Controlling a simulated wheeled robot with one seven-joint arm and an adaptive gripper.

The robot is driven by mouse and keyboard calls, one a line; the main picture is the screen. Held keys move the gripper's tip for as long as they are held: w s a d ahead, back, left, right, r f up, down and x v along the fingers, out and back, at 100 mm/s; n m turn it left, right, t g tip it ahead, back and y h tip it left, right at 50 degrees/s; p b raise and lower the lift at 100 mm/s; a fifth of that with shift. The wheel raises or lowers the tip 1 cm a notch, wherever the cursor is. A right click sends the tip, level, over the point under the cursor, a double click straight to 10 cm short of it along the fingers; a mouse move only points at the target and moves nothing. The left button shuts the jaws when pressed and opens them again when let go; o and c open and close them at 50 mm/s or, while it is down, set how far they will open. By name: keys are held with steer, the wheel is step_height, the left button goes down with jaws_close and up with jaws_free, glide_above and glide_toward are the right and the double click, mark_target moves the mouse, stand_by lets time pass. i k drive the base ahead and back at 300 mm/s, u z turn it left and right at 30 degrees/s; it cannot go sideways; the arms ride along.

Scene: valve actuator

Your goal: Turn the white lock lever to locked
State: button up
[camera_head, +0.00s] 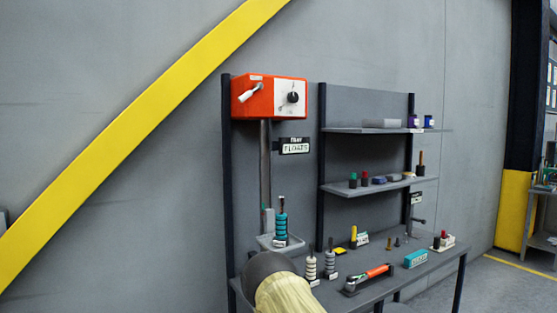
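The white lock lever (250,93) is on the front of an orange actuator box (270,85), at its left side. It slants, with its thicker end down and to the left and its pivot up and to the right. A small label sits above it, too small to read. To its right is a white plate (283,105) with a black knob (293,97). The box is mounted high, above a grey post. My gripper is not in view, so whether it is open or shut does not show. Nothing touches the lever.
Below the box stands a grey workbench (421,270) with ringed pegs (281,222), an orange-handled tool (376,273) and a teal box (415,258). Two shelves (345,190) hold small items on the right. A rounded dark and pale-yellow shape covers the bench's front left. The space before the box looks clear.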

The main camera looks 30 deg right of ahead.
mark_target(259, 86)
steer(key=k, duration=1.25)
steer(key=z, duration=0.75)
steer(key=i, duration=1.1)
steer(key=u, duration=0.6)
steer(key=i, duration=0.75)
steer(key=u, duration=0.75)
